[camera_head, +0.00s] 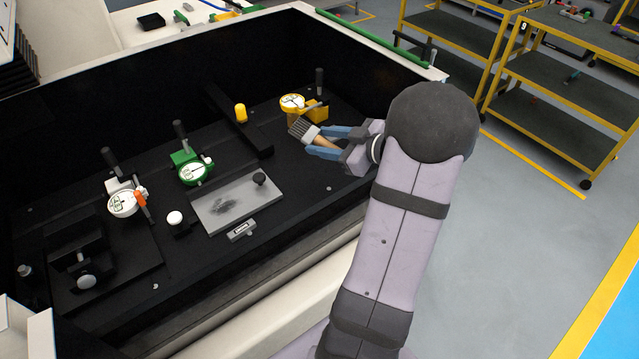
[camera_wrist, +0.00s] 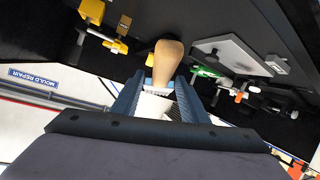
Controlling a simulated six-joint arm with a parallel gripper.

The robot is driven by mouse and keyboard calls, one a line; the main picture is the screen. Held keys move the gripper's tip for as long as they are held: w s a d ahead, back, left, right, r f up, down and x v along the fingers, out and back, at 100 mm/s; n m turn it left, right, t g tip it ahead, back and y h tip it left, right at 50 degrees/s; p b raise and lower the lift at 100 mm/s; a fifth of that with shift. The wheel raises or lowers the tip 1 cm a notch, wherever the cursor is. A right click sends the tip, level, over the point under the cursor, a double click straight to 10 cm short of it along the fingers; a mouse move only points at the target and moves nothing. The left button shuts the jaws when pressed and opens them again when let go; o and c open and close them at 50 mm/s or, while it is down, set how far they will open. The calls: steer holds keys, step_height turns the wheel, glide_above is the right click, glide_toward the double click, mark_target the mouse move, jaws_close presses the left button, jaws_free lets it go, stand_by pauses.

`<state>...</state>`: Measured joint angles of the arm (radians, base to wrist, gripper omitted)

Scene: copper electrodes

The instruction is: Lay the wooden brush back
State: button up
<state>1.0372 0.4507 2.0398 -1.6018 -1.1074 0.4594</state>
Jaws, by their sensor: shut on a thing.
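In the head view the bristles point up and left, close to the yellow dial gauge (camera_head: 292,103). In the wrist view the brush's rounded wooden end (camera_wrist: 168,58) sticks out beyond the fingers, and a pale part lies between them. It appears held above the box floor; the exact gap cannot be told.
The dark box (camera_head: 262,172) holds a grey plate (camera_head: 236,203) with a dark smudge and black knob, a green gauge (camera_head: 190,170), a white gauge (camera_head: 122,203) and a yellow knob (camera_head: 240,112). A raised black bar (camera_head: 237,120) crosses the floor. Yellow-framed carts (camera_head: 575,60) stand outside, right.

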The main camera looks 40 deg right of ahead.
steer(key=shift+a+r+n, duration=0.1)
steer(key=shift+a+n, duration=0.2)
steer(key=shift+a, duration=0.1)
steer(key=shift+f+p, duration=0.55)
steer(key=shift+f, duration=4.45)
steer(key=shift+f, duration=0.1)
steer(key=shift+f, duration=0.35)
steer(key=shift+f+b, duration=0.1)
steer(key=shift+b, duration=0.25)
steer(key=o, duration=1.1)
